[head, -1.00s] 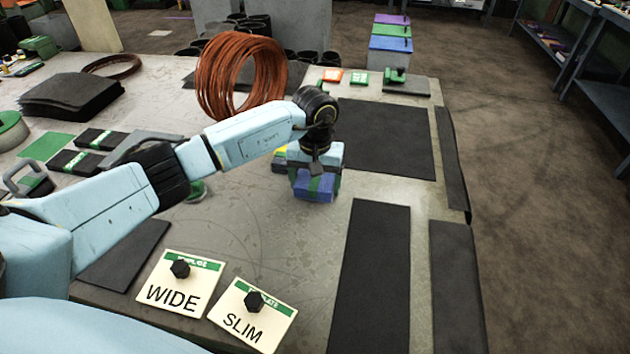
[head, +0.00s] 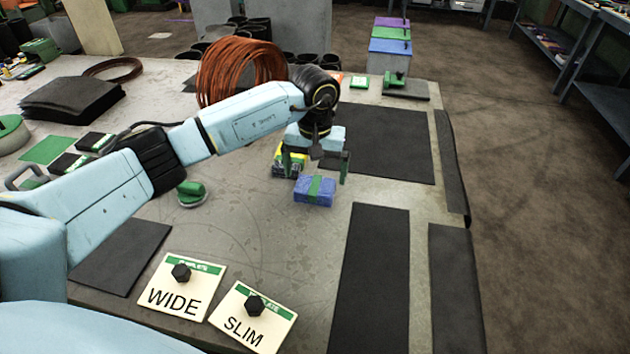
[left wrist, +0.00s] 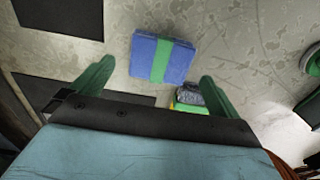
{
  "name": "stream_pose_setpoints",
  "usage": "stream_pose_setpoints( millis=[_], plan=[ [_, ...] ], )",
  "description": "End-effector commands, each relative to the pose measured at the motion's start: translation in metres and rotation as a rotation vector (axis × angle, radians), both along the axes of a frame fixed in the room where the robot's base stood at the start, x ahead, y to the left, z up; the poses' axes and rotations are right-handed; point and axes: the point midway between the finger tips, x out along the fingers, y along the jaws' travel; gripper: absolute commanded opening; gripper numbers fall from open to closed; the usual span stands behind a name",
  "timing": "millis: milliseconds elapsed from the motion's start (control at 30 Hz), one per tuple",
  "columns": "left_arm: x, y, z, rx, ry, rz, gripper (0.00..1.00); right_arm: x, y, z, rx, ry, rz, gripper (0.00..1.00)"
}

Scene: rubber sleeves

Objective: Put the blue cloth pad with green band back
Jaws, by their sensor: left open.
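The blue cloth pad with green band (head: 315,191) lies flat on the grey table, in front of my left gripper in the head view. In the left wrist view the pad (left wrist: 162,59) lies beyond the fingertips, between their lines, with nothing touching it. My left gripper (head: 315,172) is open and empty, its green-tipped fingers spread wide; it also shows in the left wrist view (left wrist: 155,80). A yellow and green block with a dark grey top (head: 289,162) sits just behind the pad, partly hidden by the gripper. My right gripper is in neither current view.
Black mats (head: 372,270) lie at the right. WIDE (head: 175,298) and SLIM (head: 240,325) cards lie at the front edge. A green round-based tool (head: 191,192) stands left of the pad. A copper wire coil (head: 235,72) stands behind my arm. Table in front of the pad is clear.

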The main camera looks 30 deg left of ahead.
Motion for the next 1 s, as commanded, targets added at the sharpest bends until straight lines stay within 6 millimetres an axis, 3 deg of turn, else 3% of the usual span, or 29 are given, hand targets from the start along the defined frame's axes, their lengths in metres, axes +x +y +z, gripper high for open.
stream_pose_setpoints(
  millis=[33, 200, 400, 1000],
  plan=[
    [0.001, 0.001, 0.014, 0.001, -0.004, 0.0, 1.0, -0.001, 0.001, 0.002, 0.002, 0.001, -0.001, 0.36],
    [0.0, 0.0, 0.047, 0.001, -0.002, 0.0, 1.0, -0.001, 0.002, 0.005, 0.003, 0.002, -0.003, 0.36],
    [0.0, 0.0, 0.067, 0.001, 0.0, 0.0, 1.0, -0.002, 0.004, 0.006, 0.006, 0.003, -0.005, 0.36],
    [0.0, 0.0, 0.07, 0.0, 0.001, 0.0, 1.0, -0.008, 0.014, 0.006, 0.018, 0.01, -0.007, 0.36]
  ],
)
